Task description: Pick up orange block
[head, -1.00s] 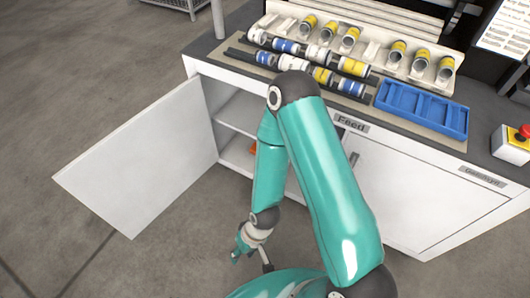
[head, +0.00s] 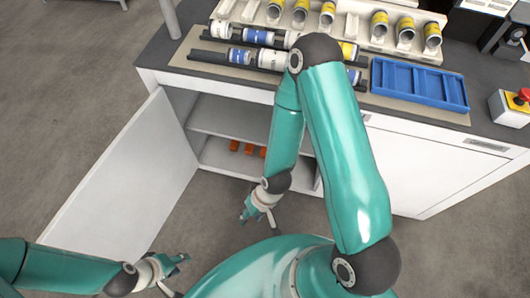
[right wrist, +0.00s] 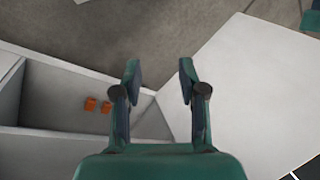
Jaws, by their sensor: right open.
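Orange blocks (head: 248,149) stand in a row on the lower shelf of the open cabinet, with the one at the right partly hidden by my right arm. Two orange blocks (right wrist: 90,103) show in the right wrist view, left of the fingers. My right gripper (head: 258,219) is open and empty in front of the cabinet opening, apart from the blocks; its spread fingers also show in the right wrist view (right wrist: 160,77). My left gripper (head: 175,273) is at the lower left, near the bottom of the cabinet door, its fingers apart with nothing seen between them.
The white cabinet door (head: 125,180) swings out at the left. A shelf (head: 225,120) divides the cabinet above the blocks. The worktop holds a blue tray (head: 418,85), several cans and a red button box (head: 512,105). Grey floor is clear before the cabinet.

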